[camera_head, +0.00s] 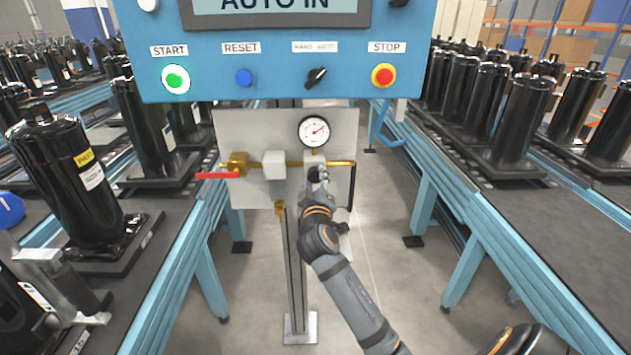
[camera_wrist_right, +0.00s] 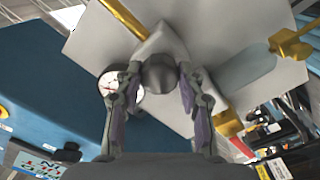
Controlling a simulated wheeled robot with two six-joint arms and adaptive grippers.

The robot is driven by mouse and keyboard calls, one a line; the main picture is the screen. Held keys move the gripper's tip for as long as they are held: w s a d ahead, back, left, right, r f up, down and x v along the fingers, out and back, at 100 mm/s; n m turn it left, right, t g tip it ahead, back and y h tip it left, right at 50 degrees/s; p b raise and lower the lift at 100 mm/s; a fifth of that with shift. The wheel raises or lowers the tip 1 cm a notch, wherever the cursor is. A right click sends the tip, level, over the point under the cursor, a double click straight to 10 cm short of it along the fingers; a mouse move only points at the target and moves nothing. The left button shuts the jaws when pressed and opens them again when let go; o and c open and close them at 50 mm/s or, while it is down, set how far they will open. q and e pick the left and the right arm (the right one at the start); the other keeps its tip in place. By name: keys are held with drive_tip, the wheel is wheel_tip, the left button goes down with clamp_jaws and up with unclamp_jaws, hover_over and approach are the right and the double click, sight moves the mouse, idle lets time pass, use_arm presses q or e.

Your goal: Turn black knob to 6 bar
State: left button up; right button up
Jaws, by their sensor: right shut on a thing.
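The black knob (camera_wrist_right: 158,73) shows as a dark round shape between the fingers of my right gripper (camera_wrist_right: 158,92) in the wrist view. My right gripper (camera_head: 318,178) is shut on it, just below the pressure gauge (camera_head: 314,131) in the head view, where the gripper hides the knob. The round white gauge sits on a light grey plate; its needle points to the upper right, but its numbers are too small to read. The gauge is partly hidden behind a finger in the wrist view (camera_wrist_right: 106,84).
A blue control panel (camera_head: 210,120) with several buttons hangs above the grey plate (camera_head: 235,130). A brass pipe with a red lever (camera_head: 217,175) runs left of the knob. Conveyors with black compressors (camera_head: 75,185) stand on both sides.

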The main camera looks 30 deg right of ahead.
drive_tip(key=shift+f, duration=0.15)
drive_tip(key=o, duration=1.2)
drive_tip(key=v, duration=0.7)
drive_tip(key=shift+s+a, duration=0.15)
drive_tip(key=shift+s, duration=0.05)
